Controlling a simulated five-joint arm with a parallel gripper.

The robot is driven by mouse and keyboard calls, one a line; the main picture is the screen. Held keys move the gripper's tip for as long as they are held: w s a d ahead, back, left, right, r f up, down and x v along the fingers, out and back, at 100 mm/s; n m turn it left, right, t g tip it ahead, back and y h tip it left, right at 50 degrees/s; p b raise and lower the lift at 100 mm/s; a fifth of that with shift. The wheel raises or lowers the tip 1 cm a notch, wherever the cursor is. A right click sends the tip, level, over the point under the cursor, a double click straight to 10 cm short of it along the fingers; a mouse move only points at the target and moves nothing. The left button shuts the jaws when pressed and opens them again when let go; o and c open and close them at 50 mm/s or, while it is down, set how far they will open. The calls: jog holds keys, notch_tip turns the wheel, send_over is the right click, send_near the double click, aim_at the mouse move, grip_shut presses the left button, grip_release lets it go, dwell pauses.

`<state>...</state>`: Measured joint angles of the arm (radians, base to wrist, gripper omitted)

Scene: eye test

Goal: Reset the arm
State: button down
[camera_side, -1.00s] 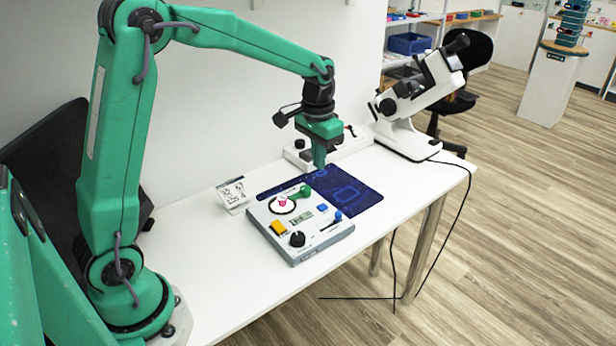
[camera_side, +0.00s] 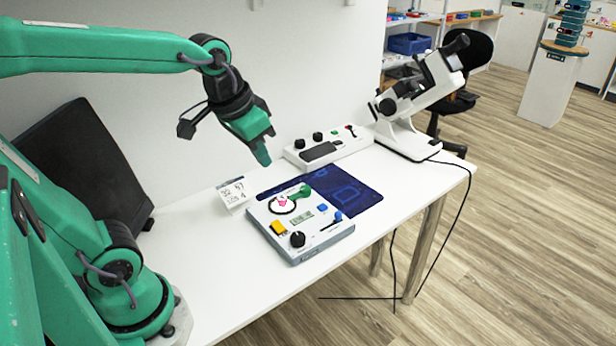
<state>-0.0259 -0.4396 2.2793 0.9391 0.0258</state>
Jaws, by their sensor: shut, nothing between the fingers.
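My gripper (camera_side: 264,159) is green and tilted, with its fingers pointing down and to the right. It is shut and empty. It hangs in the air above the table, behind and to the left of the grey control box (camera_side: 301,228). It touches nothing that I can see. My green arm reaches in from the left edge of the picture.
The control box, with its knobs and display, sits partly on a dark blue mat (camera_side: 352,193) on the white table (camera_side: 222,277). A small number card (camera_side: 234,193) stands left of it. Behind are a white control panel (camera_side: 328,148) and a white microscope (camera_side: 420,100).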

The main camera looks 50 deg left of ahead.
jog(key=s+f+t, duration=0.1)
jog(key=s, duration=0.5)
jog(key=shift+s+d, duration=0.2)
jog(key=shift+d, duration=0.15)
